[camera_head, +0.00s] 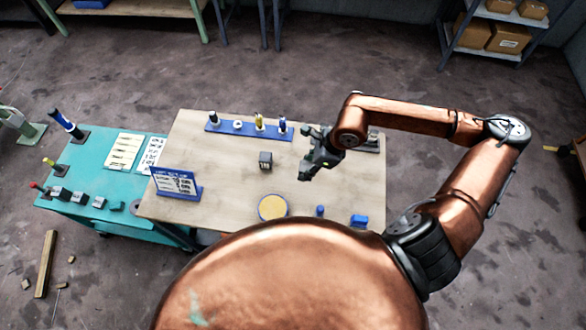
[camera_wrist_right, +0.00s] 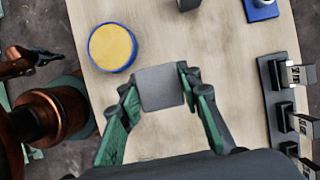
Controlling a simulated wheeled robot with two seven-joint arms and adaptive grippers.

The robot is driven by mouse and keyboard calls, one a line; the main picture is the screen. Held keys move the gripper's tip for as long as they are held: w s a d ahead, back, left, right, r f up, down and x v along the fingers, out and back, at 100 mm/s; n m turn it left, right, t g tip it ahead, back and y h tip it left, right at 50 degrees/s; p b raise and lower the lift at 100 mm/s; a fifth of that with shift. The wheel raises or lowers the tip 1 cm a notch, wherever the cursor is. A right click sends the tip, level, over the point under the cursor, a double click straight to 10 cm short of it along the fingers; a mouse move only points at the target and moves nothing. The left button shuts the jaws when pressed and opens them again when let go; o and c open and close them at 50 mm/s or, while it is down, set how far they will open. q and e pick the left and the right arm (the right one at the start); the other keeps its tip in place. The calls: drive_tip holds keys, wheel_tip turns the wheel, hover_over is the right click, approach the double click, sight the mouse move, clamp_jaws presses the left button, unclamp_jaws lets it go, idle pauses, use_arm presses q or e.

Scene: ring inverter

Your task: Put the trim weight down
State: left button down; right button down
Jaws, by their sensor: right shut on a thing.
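My right gripper (camera_head: 312,170) is above the right part of the wooden table, right of the dark cube. In the right wrist view, its green fingers (camera_wrist_right: 160,92) are shut on a plain grey square block, which I take to be the trim weight (camera_wrist_right: 160,87). The block's sides are against the two fingertips, and its underside is hidden. In the head view the block is too small to make out clearly.
A round yellow pad with a blue rim (camera_head: 272,207) lies near the table's front edge. A dark labelled cube (camera_head: 265,160) stands mid-table. A blue rack (camera_head: 250,129) lies at the back, a blue sign (camera_head: 176,183) left. Small blue pieces (camera_head: 358,221) sit front right.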

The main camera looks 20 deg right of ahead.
drive_tip(key=w+a+f, duration=0.1)
drive_tip(key=w+f, duration=0.1)
drive_tip(key=w, duration=0.1)
drive_tip(key=w+f+p, duration=0.1)
drive_tip(key=w+f, duration=0.2)
drive_tip(key=w, duration=0.1)
drive_tip(key=w+a+f+p, duration=0.1)
drive_tip(key=w+f, duration=0.2)
drive_tip(key=w, duration=0.1)
drive_tip(key=shift+w+a+f, duration=0.1)
drive_tip(key=shift+w+a, duration=0.1)
drive_tip(key=shift+a, duration=0.1)
drive_tip(key=shift+w+f, duration=0.2)
drive_tip(key=shift+f, duration=0.3)
wheel_tip(320, 180, down, 2)
drive_tip(key=shift+p, duration=0.5)
drive_tip(key=shift+f, duration=0.3)
drive_tip(key=shift+f, duration=0.2)
drive_tip(key=c, duration=1.8)
unclamp_jaws()
drive_tip(key=shift+f, duration=0.1)
drive_tip(key=o, duration=0.4)
drive_tip(key=shift+s, duration=0.1)
